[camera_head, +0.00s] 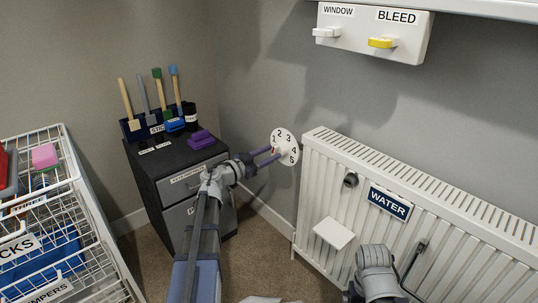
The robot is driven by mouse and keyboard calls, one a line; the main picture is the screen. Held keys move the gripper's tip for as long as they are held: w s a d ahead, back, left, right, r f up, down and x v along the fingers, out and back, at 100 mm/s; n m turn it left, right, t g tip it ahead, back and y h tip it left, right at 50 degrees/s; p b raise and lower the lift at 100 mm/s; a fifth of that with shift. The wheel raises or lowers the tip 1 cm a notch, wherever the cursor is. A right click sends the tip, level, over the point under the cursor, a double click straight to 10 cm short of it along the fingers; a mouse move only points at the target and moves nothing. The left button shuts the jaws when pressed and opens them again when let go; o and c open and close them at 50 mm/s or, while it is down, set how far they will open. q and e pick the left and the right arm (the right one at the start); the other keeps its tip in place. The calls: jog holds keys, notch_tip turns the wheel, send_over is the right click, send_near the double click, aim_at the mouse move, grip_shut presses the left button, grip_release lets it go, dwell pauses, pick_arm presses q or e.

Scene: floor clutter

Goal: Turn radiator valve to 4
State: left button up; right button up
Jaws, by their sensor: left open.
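The radiator valve has a round white dial face (288,135) with black numbers, at the left end of the white radiator (440,230). I cannot tell whether the fingers touch the knob. My right arm comes in at the bottom right, in front of the radiator; its gripper is not visible.
A dark drawer cabinet (150,173) with brushes in holders and a purple block (200,139) stands left of the dial. A wire rack (95,215) is at far left. A box with WINDOW and BLEED levers (372,31) hangs above. A WATER sign (389,203) is on the radiator.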

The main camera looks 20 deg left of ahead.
pick_arm(q)
jog(key=shift+c, duration=0.2)
grip_shut()
jog(key=shift+m, duration=0.4)
jog(key=m, duration=0.5)
jog(key=shift+d, duration=0.1)
jog(key=m, duration=0.5)
jog(key=shift+s+f+m, duration=0.1)
jog(key=shift+f+m, duration=0.05)
jog(key=shift+m, duration=0.55)
jog(key=shift+o, duration=0.2)
grip_release()
